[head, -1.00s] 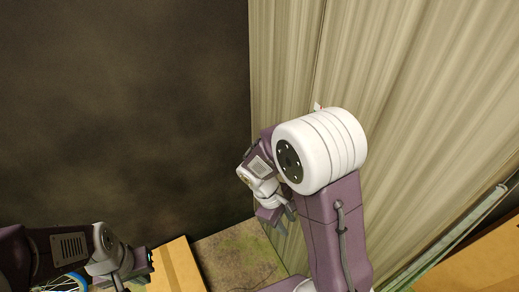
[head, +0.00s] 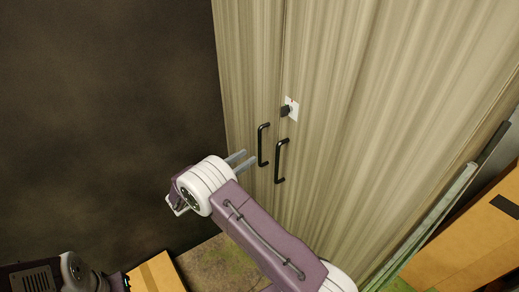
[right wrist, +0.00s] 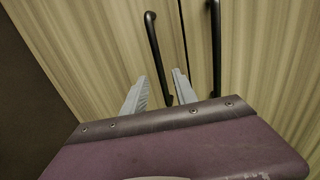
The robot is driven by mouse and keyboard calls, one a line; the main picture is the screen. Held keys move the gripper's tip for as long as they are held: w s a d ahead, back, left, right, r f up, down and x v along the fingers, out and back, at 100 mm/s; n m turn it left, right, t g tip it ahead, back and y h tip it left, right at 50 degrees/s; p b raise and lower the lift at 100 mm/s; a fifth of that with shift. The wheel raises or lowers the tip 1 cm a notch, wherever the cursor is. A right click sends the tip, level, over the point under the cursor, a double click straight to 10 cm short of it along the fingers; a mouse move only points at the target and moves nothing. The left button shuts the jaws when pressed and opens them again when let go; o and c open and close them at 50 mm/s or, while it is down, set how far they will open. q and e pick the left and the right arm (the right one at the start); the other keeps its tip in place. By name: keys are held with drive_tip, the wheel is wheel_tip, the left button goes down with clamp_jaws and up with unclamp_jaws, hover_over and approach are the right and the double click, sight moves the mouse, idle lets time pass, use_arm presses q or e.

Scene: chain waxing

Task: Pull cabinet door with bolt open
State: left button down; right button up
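A tall wood-grain cabinet has a left door (head: 245,60) and a right door (head: 350,90), both shut. A small bolt (head: 290,108) with a white plate and dark knob sits at the seam, its plate on the right door. The left black bar handle (head: 263,145) and right handle (head: 281,161) hang below it. My right gripper (head: 249,157) is open and empty beside the left handle. In the right wrist view, the left handle's lower end (right wrist: 168,99) shows between the two fingers (right wrist: 157,84); contact is unclear. My left gripper (head: 118,282) is at the lower left, its fingers unclear.
A dark wall (head: 100,110) stands left of the cabinet. A cardboard box (head: 156,272) lies low at the left, and a tan box (head: 465,245) stands at the lower right. A patch of floor (head: 220,262) shows below the cabinet.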

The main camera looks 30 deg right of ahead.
drive_tip(key=p, duration=0.2)
hover_over(259, 165)
drive_tip(key=shift+w+d, duration=0.25)
clamp_jaws()
idle(1.2)
